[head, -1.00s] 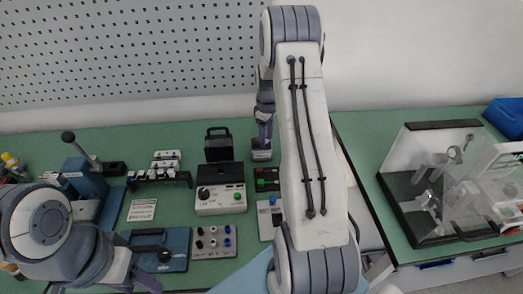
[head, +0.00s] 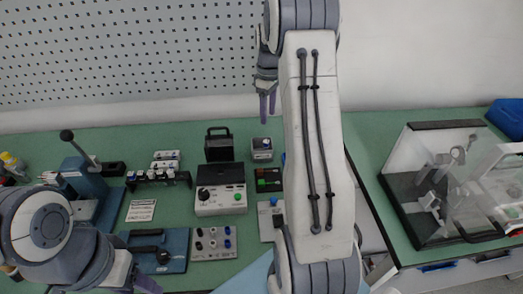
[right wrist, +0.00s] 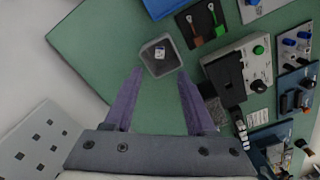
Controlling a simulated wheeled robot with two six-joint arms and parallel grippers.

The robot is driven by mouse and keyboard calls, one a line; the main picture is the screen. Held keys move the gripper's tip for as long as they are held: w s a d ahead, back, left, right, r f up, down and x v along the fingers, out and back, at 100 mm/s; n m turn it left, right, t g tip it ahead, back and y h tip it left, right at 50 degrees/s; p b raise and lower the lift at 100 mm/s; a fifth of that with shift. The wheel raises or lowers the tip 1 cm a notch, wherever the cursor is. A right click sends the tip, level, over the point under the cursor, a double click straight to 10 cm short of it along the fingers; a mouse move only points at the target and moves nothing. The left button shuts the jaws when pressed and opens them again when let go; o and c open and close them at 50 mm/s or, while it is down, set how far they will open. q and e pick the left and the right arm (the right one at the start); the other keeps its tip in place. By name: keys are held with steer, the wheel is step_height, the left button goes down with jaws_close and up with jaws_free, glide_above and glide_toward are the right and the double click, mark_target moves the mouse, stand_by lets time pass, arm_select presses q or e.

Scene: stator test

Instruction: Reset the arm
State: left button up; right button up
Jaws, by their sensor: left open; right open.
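My right arm spans the middle of the head view. My right gripper (head: 267,117) hangs in front of the back wall, above the far part of the green bench (head: 360,125). It is open and empty, with its purple fingers apart in the right wrist view (right wrist: 157,100). A small grey square bin (head: 262,157) stands on the bench below it. In the right wrist view the bin (right wrist: 147,64) lies beyond the fingertips, with a small white and blue part (right wrist: 159,52) inside. My left gripper (head: 143,284) is low at the left, partly cut off by the picture's bottom edge; its fingers barely show.
A grey control box (head: 220,201), a black holder (head: 219,147), a rack of small parts (head: 158,178), a blue lever press (head: 83,178) and a blue case (head: 172,262) crowd the left bench. A clear-covered fixture (head: 425,215) stands at the right.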

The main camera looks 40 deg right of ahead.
steer(key=s+a+r+n, duration=0.1)
steer(key=s+a+r, duration=0.15)
steer(key=a, duration=1.05)
steer(key=s+a+r, duration=0.2)
steer(key=s+a, duration=0.1)
steer(key=a, duration=1)
steer(key=s+a, duration=0.6)
steer(key=s, duration=0.5)
steer(key=s+a+f+n+y, duration=0.1)
steer(key=s+a, duration=0.5)
steer(key=s, duration=0.5)
steer(key=shift+f, duration=0.15)
steer(key=shift+n, duration=0.3)
